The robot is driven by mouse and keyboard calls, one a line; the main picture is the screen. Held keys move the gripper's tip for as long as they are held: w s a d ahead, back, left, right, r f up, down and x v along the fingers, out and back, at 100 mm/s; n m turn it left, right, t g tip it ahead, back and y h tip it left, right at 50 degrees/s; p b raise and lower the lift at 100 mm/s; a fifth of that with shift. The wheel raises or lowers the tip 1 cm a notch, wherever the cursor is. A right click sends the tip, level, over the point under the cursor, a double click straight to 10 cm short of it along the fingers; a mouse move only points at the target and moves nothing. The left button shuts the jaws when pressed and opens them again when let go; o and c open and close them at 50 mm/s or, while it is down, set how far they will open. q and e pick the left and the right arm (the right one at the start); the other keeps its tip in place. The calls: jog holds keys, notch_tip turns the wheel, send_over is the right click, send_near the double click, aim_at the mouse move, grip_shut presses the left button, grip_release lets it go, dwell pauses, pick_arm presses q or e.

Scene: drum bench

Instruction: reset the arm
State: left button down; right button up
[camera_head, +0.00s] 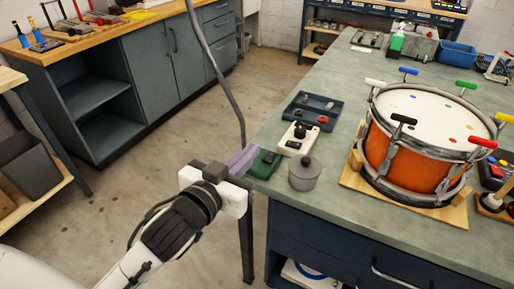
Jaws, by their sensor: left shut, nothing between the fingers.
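My left gripper (208,172) is in the lower middle of the head view, over the floor just left of the bench's near corner. Its dark fingers are shut with nothing between them. My left arm comes in from the lower left corner. A purple cloth (242,160) shows just beyond the gripper at the bench's left edge; I cannot tell whether they touch. My right gripper is not in view.
The grey-green bench (300,213) holds an orange drum (402,160) with coloured keys on a wooden base, a lidded grey pot (304,174), a green box (264,164), a white device (297,139) and a dark tray (312,110). Open floor (160,150) lies left.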

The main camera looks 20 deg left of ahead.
pick_arm(q)
jog(key=shift+s+r, duration=0.15)
jog(key=shift+s, duration=0.1)
dwell(0.3)
jog(key=s+d+f+g, duration=0.1)
jog(key=s+f+g, duration=0.1)
jog(key=s+f, duration=0.4)
jog(key=s+d+f+m+g+h, duration=0.1)
jog(key=s+f, duration=0.5)
jog(key=f, duration=1)
jog(key=s+d+f+g, duration=0.2)
jog(key=s+f+g, duration=0.2)
jog(key=f, duration=0.7)
jog(key=s, duration=0.2)
jog(key=shift+s+d+g+h, duration=0.3)
jog(key=shift+s, duration=0.05)
jog(key=shift+r, duration=0.1)
